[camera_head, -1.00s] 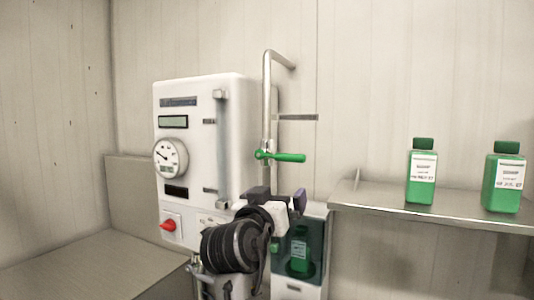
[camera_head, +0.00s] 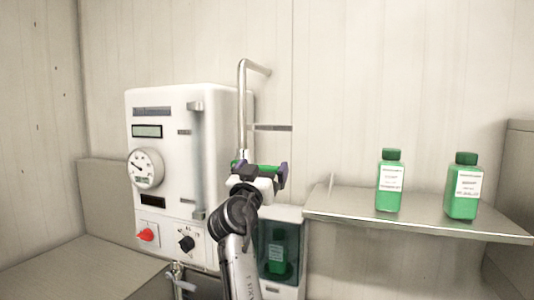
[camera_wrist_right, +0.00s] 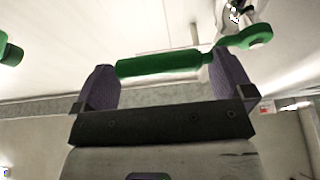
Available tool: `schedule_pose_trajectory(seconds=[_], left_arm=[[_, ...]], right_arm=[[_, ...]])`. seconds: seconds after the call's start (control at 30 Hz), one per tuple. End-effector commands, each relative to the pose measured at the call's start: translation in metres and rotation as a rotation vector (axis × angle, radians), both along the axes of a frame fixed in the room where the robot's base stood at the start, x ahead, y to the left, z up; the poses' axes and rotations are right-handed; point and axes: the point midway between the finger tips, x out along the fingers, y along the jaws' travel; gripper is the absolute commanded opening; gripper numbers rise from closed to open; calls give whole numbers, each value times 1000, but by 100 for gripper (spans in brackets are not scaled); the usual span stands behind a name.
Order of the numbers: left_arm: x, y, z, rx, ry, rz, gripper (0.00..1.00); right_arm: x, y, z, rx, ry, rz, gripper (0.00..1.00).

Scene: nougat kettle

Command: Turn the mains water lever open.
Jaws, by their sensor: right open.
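The green mains water lever (camera_head: 268,168) sits on the upright steel pipe (camera_head: 242,110) beside the white cabinet, its handle pointing right. My right gripper (camera_head: 260,173) is at the lever and hides part of it in the head view. In the right wrist view the green handle (camera_wrist_right: 160,65) runs crosswise from one purple finger to the other, at the fingertips of my open right gripper (camera_wrist_right: 166,72). I cannot tell whether the fingers touch it. My left gripper is not in view.
The white cabinet (camera_head: 165,105) with a round gauge (camera_head: 146,168), red knob (camera_head: 148,235) and black knob (camera_head: 187,243) stands left of the arm. A steel shelf (camera_head: 345,207) at the right holds two green bottles (camera_head: 390,182) (camera_head: 462,187). A dispenser (camera_head: 278,250) hangs below the lever.

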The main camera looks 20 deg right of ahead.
Motion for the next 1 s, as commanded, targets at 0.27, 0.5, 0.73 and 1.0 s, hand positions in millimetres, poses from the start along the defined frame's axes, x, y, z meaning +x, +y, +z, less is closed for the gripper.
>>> schedule_pose_trajectory(seconds=[0.27, 0.5, 0.73, 1.0], left_arm=[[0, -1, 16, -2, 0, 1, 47], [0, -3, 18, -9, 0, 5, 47], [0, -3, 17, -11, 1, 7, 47], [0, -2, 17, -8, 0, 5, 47]], right_arm=[[19, -17, 12, 0, 1, 0, 99], [23, -21, 12, 1, 1, 0, 99], [23, -21, 12, 1, 1, 0, 97], [23, -21, 12, 1, 1, 0, 71]])
